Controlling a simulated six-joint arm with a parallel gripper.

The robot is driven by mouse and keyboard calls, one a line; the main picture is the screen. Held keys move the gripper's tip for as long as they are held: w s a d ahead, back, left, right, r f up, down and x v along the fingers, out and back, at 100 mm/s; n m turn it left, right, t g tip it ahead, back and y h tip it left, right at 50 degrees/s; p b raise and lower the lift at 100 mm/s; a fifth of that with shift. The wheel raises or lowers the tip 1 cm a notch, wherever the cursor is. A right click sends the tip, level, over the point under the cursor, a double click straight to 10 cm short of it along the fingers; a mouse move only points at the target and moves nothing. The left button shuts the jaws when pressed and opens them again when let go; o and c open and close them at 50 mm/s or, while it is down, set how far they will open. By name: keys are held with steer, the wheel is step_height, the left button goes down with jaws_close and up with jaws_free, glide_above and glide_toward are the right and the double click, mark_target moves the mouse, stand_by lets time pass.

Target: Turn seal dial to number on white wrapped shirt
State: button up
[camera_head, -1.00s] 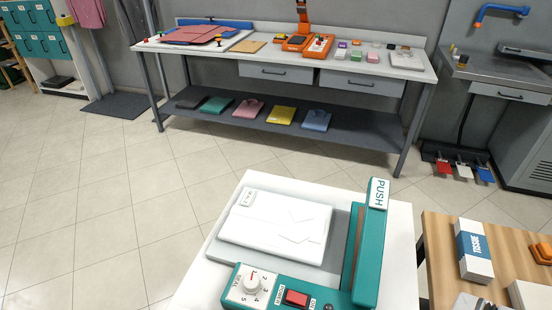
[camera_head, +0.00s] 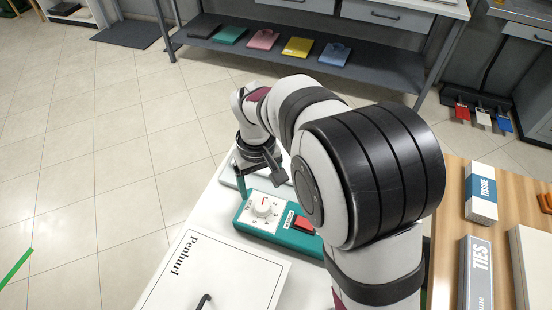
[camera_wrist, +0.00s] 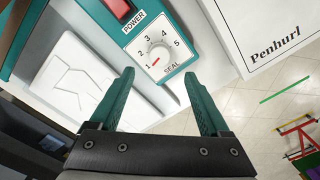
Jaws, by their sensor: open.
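The white seal dial (camera_wrist: 159,52) sits on a numbered plate, 1 to 5, on the teal sealer (camera_head: 284,236). Its red mark points toward 1 in the wrist view. The dial also shows in the head view (camera_head: 265,205). My gripper (camera_wrist: 159,76) is open and empty, its teal fingers apart with the dial just beyond the tips, between their lines. In the head view it hangs at the sealer's far left side. The white wrapped shirt (camera_wrist: 78,75) lies beside the sealer, its number tag not visible now.
A red power switch (camera_head: 303,223) is right of the dial. A white "Penhurl" panel with a black handle (camera_head: 215,275) lies in front of the sealer. A wooden table (camera_head: 452,205) with a tissue box (camera_head: 481,193) stands at right. Open floor lies left.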

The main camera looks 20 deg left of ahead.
mark_target(262, 205)
step_height(262, 205, down, 8)
steer(key=shift+f, duration=0.2)
jaws_close()
stand_by(0.4)
